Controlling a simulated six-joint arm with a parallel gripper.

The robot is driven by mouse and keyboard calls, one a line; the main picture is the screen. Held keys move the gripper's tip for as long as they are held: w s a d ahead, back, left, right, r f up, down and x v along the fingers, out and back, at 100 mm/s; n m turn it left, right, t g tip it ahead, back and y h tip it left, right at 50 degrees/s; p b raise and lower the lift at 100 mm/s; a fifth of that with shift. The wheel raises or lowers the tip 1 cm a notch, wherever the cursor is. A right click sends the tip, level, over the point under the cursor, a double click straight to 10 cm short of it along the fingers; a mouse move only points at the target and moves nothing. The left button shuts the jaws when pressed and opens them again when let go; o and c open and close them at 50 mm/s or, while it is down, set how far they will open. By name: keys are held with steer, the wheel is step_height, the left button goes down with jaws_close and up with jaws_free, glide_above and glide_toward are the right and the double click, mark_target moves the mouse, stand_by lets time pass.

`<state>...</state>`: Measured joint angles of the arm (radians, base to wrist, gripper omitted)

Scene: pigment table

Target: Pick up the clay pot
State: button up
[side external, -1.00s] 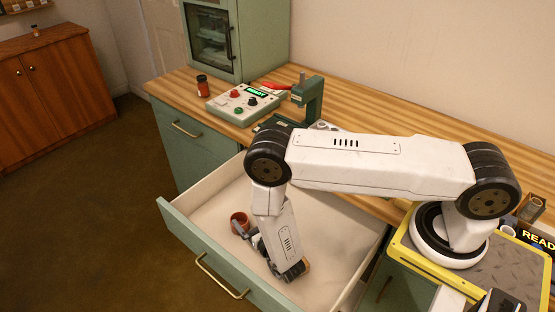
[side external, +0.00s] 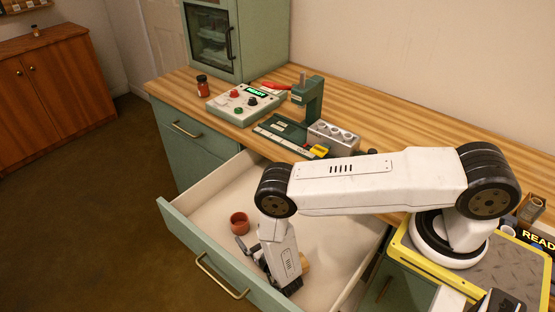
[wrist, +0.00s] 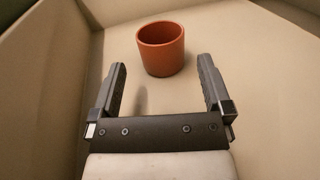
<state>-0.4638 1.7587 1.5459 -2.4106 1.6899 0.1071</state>
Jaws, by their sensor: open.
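The clay pot (side external: 239,223) is a small reddish-brown cup standing upright in the open drawer (side external: 213,188). In the wrist view the clay pot (wrist: 161,50) is ahead of my gripper (wrist: 161,82), a little beyond the fingertips and roughly centred between them. Its open rim faces up. My gripper also shows in the side view (side external: 243,247), low inside the drawer and just in front of the pot. The jaws are wide apart with nothing between them. The fingers do not touch the pot.
Drawer walls surround the pot, with the handled front panel (side external: 222,276) nearest. A tan block (side external: 305,263) shows partly behind my wrist. The wooden counter (side external: 375,138) above holds a control box (side external: 245,103), a green press (side external: 308,100) and a red-brown jar (side external: 202,86).

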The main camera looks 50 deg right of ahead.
mark_target(244, 226)
steer(key=shift+w+d+r, duration=0.1)
steer(key=shift+w+d, duration=0.05)
steer(key=shift+w, duration=0.4)
steer(key=shift+w, duration=0.15)
steer(key=shift+x, duration=2.95)
steer(key=c, duration=1.2)
steer(key=shift+o, duration=0.2)
steer(key=shift+r, duration=0.1)
